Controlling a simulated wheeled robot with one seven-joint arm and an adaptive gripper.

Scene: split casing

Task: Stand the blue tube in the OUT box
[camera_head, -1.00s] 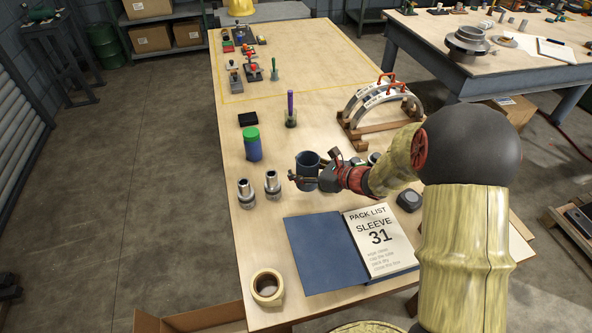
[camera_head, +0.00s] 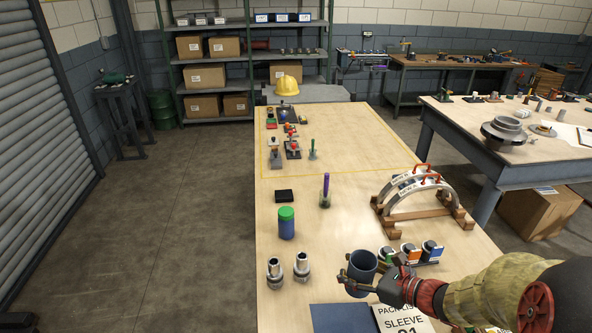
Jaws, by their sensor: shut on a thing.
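The blue tube (camera_head: 363,267) is a dark blue, open-topped cylinder, upright near the front of the table. My gripper (camera_head: 352,283) reaches in from the right and is shut on it, with dark fingers across its near side. The fingers hide part of its lower wall, and I cannot tell whether its base touches the table. No box marked OUT can be made out in the current view.
Two metal fittings (camera_head: 302,266) stand left of the tube. A blue jar with a green lid (camera_head: 286,224) stands behind them. Small coloured items (camera_head: 410,253) and a silver arch on wooden blocks (camera_head: 422,198) are to the right. A blue folder (camera_head: 340,317) lies in front.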

